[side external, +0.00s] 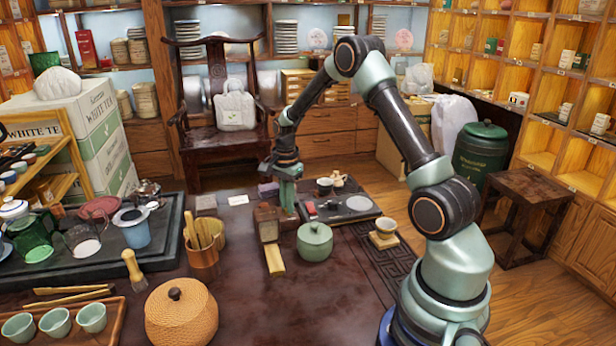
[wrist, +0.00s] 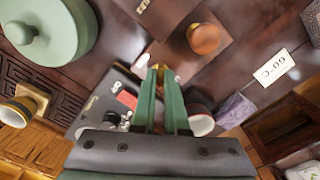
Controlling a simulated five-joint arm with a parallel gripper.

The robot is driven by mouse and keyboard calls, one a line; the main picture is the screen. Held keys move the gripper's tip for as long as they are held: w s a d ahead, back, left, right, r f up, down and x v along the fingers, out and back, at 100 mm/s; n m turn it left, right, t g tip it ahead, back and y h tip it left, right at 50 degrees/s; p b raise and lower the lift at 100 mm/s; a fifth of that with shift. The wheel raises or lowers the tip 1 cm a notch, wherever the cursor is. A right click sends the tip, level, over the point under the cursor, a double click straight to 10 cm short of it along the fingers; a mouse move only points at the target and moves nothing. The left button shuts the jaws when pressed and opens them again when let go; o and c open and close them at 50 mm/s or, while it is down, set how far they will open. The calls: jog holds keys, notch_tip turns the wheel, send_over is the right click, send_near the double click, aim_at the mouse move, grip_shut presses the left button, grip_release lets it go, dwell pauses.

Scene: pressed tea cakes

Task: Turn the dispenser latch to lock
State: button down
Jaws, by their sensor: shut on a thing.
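The dispenser is a dark brown wooden box (side external: 267,222) on the dark table, just left of my gripper (side external: 287,208) in the side view. In the wrist view its brown body (wrist: 160,14) is at the top, with a round copper-coloured knob (wrist: 203,39) beside it. My gripper (wrist: 161,70) points down with its green fingers close together. A small brass-coloured piece, which I take for the latch (wrist: 160,74), shows between the fingertips. The fingers hide most of it, so its turn angle cannot be told.
A green lidded pot (side external: 314,242) and a pale wooden strip (side external: 274,260) stand in front. A black tray (side external: 345,208) with a cup (side external: 325,186) lies right of my gripper. Another cup (side external: 388,225) sits on a wooden stand. A white card (wrist: 276,67) lies nearby.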

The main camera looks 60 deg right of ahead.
jog(key=n, duration=0.5)
jog(key=shift+n, duration=0.3)
jog(key=n, duration=0.5)
jog(key=shift+r, duration=0.1)
dwell(0.3)
jog(key=c, duration=0.9)
grip_release()
jog(key=shift+c, duration=0.2)
notch_tip(320, 180, up, 12)
